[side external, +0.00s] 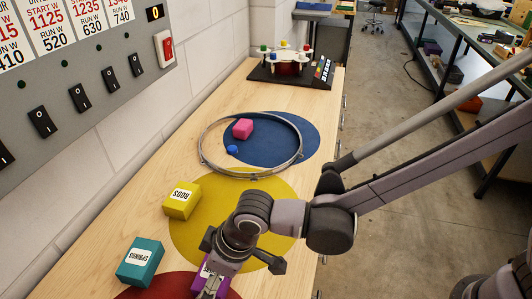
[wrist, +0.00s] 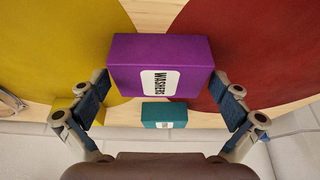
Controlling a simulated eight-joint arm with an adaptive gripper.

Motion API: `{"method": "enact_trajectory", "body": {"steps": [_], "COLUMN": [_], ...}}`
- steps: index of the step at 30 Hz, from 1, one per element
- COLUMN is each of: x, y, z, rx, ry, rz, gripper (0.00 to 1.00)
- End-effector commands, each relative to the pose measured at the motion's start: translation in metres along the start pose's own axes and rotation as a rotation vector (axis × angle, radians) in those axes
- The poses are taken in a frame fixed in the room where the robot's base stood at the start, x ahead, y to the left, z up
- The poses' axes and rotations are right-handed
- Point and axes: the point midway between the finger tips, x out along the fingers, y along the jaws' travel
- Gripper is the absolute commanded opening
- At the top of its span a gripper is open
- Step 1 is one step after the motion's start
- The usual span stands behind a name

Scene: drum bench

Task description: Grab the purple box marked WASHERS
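The purple box marked WASHERS (wrist: 130,62) lies in the middle of the wrist view, its white label facing my camera. My gripper (wrist: 160,84) has its two fingers spread, one tip close to each short end of the box. I cannot tell whether the tips touch it. In the side external view only part of the purple box (side external: 205,271) shows, at the bottom beneath my gripper, which hides most of it. It lies near the border of the yellow and red discs.
A teal box (side external: 136,268) and a yellow box (side external: 177,207) stand on the wooden bench toward the wall. A switch panel is on the wall.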

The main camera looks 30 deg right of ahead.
Motion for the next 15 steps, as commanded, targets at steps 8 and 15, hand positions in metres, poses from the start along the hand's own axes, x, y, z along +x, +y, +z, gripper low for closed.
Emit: {"method": "enact_trajectory", "body": {"steps": [8, 15], "x": [-0.0003, -0.0010], "y": [-0.0001, -0.0002], "z": [0.0000, -0.0002], "rx": [0.000, 0.000], "ry": [0.000, 0.000], "rz": [0.000, -0.001], "gripper": [0.50, 0.50]}}
